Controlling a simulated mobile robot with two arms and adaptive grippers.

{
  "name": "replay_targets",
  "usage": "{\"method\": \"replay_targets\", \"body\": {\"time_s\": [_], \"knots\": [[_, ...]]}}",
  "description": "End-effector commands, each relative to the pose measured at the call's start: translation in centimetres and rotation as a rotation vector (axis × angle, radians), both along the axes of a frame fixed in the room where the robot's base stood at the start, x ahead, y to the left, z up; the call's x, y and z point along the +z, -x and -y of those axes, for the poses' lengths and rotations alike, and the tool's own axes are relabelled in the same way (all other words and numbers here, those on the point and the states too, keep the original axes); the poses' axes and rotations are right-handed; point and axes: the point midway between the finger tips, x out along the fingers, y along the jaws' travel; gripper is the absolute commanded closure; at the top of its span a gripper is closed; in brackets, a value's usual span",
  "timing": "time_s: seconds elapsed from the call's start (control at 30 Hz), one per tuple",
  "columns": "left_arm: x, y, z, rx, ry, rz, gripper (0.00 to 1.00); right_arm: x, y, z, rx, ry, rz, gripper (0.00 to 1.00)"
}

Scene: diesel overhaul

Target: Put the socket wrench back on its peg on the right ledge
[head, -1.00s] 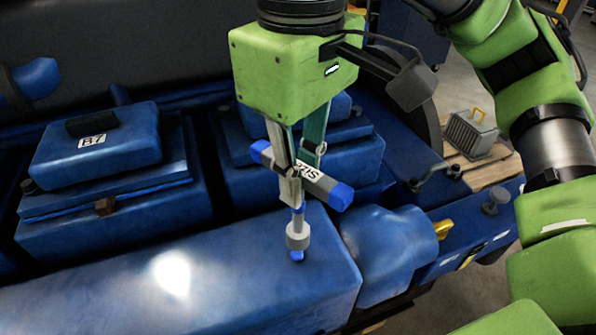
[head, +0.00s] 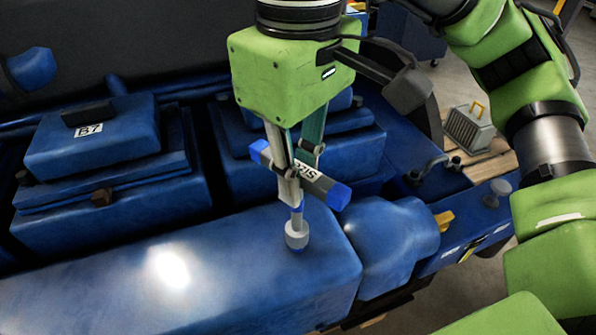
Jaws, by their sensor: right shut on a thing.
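The socket wrench (head: 322,185) is a grey T-shape with blue ends and dark lettering on its crossbar. Its shaft points down to a light grey socket (head: 297,233). My right gripper (head: 294,174) is shut on the wrench just at the crossbar. The socket end shows in front of the long blue engine cover; I cannot tell whether it touches it. The right ledge (head: 455,242) is a blue strip at the right with a short grey peg (head: 497,192) standing on it. My left gripper is not in view.
The long blue cover (head: 240,275) fills the front. A blue block marked B7 (head: 95,140) stands at the left. A rounded blue housing (head: 392,235) lies between the cover and the ledge. A grey finned box (head: 470,128) with a yellow handle rests on a wooden board at the back right.

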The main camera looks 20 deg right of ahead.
Motion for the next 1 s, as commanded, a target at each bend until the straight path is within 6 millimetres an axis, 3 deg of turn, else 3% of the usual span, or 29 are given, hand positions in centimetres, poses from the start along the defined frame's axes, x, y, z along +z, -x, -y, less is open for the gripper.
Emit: {"method": "replay_targets", "body": {"time_s": [0.73, 0.77, 0.83, 1.0], "knots": [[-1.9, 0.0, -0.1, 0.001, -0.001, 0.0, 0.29, -2.4, 0.0, 0.0, 0.0, -0.001, 0.001, 1.0], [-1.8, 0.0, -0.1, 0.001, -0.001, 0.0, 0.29, -2.4, 0.0, 0.0, 0.0, -0.001, 0.001, 0.85], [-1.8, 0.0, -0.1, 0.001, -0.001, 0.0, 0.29, -2.3, 0.0, 0.0, 0.0, -0.001, 0.001, 0.68], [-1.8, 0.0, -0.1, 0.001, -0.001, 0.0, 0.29, -2.3, 0.0, 0.0, 0.0, -0.001, 0.001, 0.68]]}}
